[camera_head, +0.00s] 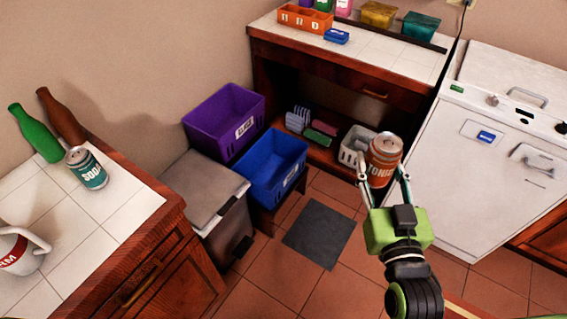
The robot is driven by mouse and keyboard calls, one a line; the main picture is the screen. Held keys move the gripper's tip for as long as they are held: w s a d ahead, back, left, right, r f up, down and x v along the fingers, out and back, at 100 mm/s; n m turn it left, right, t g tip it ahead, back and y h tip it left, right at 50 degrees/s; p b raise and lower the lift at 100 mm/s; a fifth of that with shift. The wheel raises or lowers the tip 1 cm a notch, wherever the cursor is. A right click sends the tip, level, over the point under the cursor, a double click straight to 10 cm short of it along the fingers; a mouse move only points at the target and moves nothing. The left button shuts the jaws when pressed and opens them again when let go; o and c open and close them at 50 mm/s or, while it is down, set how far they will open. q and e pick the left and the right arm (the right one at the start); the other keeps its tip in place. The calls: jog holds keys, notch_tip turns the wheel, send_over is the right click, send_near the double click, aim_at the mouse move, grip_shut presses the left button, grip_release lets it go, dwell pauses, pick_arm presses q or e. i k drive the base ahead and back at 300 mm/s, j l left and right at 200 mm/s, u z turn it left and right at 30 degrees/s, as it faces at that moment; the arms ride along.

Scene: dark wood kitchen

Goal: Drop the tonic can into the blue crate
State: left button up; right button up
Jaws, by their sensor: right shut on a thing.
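The tonic can (384,163) is orange-red with a silver top and the word TONIC on its side. My right gripper (383,178) is shut on it and holds it upright in the air, in front of the washing machine's left side. The blue crate (272,172) stands left of the can, low beside the purple crate, on a dark wooden support. Its open top faces up and its inside looks empty. The gripper and can are apart from the crate, to its right in the picture. My left gripper is not in view.
A purple crate (224,120) and a grey bin (205,196) stand beside the blue crate. A teal soda can (87,168) and bottles stand on the left counter (90,220). A dark mat (318,235) lies on the tiled floor. A white washing machine (490,150) is at right.

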aim_at(281, 165)
jog(key=i+l+u, duration=0.15)
jog(key=l, duration=0.2)
jog(key=i+l+u, duration=0.1)
jog(key=l, duration=0.25)
jog(key=i+l+u, duration=0.15)
jog(key=l, duration=0.2)
jog(key=i+l+u, duration=0.15)
jog(key=l, duration=0.2)
